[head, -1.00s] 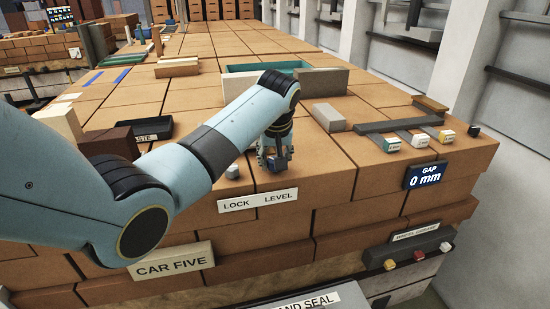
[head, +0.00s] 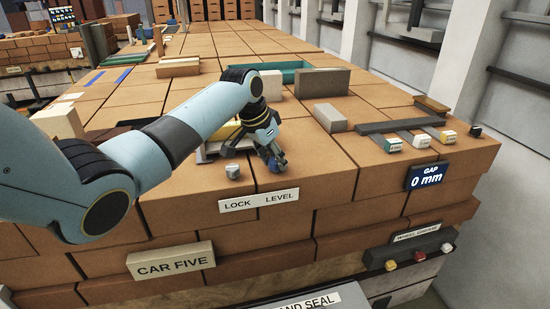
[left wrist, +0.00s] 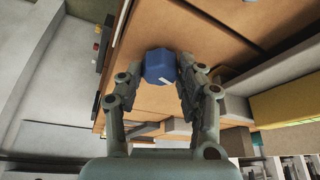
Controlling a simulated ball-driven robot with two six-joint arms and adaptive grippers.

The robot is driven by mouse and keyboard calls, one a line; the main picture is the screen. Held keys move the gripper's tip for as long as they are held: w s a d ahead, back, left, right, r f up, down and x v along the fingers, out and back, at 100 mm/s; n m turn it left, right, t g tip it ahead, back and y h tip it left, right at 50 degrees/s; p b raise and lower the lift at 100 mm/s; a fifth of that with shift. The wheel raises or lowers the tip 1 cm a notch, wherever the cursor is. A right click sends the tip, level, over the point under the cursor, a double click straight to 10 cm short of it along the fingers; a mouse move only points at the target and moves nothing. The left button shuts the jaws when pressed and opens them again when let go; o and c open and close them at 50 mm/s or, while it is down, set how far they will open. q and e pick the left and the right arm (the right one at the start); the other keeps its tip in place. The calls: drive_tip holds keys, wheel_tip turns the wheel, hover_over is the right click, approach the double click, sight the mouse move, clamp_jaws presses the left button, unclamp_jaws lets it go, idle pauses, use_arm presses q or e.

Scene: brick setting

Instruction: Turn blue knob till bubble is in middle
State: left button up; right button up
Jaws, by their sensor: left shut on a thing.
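The blue knob (left wrist: 158,66) is a faceted blue block with a small white mark, seen between the fingertips in the left wrist view. My left gripper (head: 276,161) is shut on it, tilted, above the word LEVEL on the front label (head: 258,200). The gripper fingers (left wrist: 160,82) sit on either side of the knob in the wrist view. In the head view the fingers largely cover the knob. A pale and yellow piece (head: 210,150) shows partly behind my arm; I cannot make out a bubble. My right gripper is not in view.
A small grey knob (head: 232,171) stands just left of the gripper, above the word LOCK. Grey blocks (head: 322,82) and a grey bar (head: 329,117) lie behind to the right. The brick top between is clear.

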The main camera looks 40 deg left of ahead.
use_arm(q)
drive_tip(key=m+h, duration=0.1)
drive_tip(key=m, duration=0.2)
drive_tip(key=shift+a, duration=0.1)
drive_tip(key=shift+m+g+h+b, duration=0.3)
drive_tip(key=shift+m+g+b, duration=0.15)
drive_tip(key=shift+m, duration=0.35)
drive_tip(key=m+b, duration=0.1)
drive_tip(key=m, duration=0.1)
drive_tip(key=shift+w+f+m+g+h, duration=0.1)
drive_tip(key=shift+m+g+h, duration=0.2)
drive_tip(key=shift+g+h, duration=0.1)
drive_tip(key=shift+m+g+b, duration=0.35)
drive_tip(key=shift+m+b, duration=0.7)
drive_tip(key=shift+m, duration=0.25)
drive_tip(key=o, duration=1.1)
drive_tip(key=shift+o, duration=0.2)
drive_tip(key=shift+a, duration=0.1)
